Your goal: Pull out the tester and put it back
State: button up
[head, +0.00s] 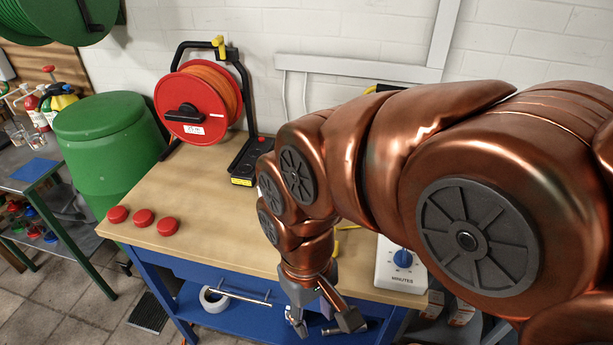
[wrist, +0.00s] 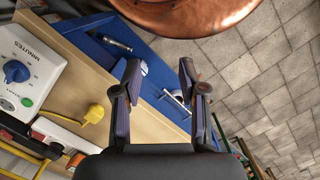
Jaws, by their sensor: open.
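A small yellow object (wrist: 95,113) with a rounded knob lies over the wooden bench top in the wrist view. It may be the tester, but I cannot tell for sure; how it is seated is unclear. A white timer box marked MINUTES, with a blue knob (wrist: 17,71), is beside it; the timer also shows at the bench's front right in the head view (head: 387,277). My gripper (head: 325,323) is open and empty at the bench's front edge, pointing down. In the wrist view its fingers (wrist: 160,76) are apart, with the yellow object to their left.
The wooden bench (head: 215,215) has a red cable reel (head: 197,103) at the back and red buttons (head: 142,218) at the front left. A blue lower shelf (head: 245,318) holds a tape roll (head: 213,300). Tiled floor (wrist: 265,85) lies in front.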

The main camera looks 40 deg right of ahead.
jog(key=o, duration=0.3)
jog(key=shift+w, duration=0.2)
jog(key=o, duration=0.7)
jog(key=w+d+r+m, duration=0.1)
jog(key=w+d+r, duration=0.1)
jog(key=w, duration=0.6)
jog(key=shift+w+r+m+b, duration=0.2)
jog(key=shift+r+m+b, duration=0.1)
jog(key=shift+m, duration=0.1)
jog(key=w+d+m, duration=0.2)
jog(key=w+d, duration=0.5)
jog(key=w+d+m+t+b, duration=0.1)
jog(key=w+d+m, duration=0.2)
jog(key=w+d, duration=0.4)
jog(key=w+d+m, duration=0.2)
jog(key=w+d, duration=0.5)
jog(key=shift+w+d+r+m+t, duration=0.1)
jog(key=shift+w+d+m+t, duration=0.2)
jog(key=shift+d+m+t, duration=0.1)
notch_tip(320, 180, down, 7)
jog(key=b, duration=0.3)
jog(key=shift+f, duration=0.2)
jog(key=shift+f+b, duration=0.35)
jog(key=shift+f, duration=0.4)
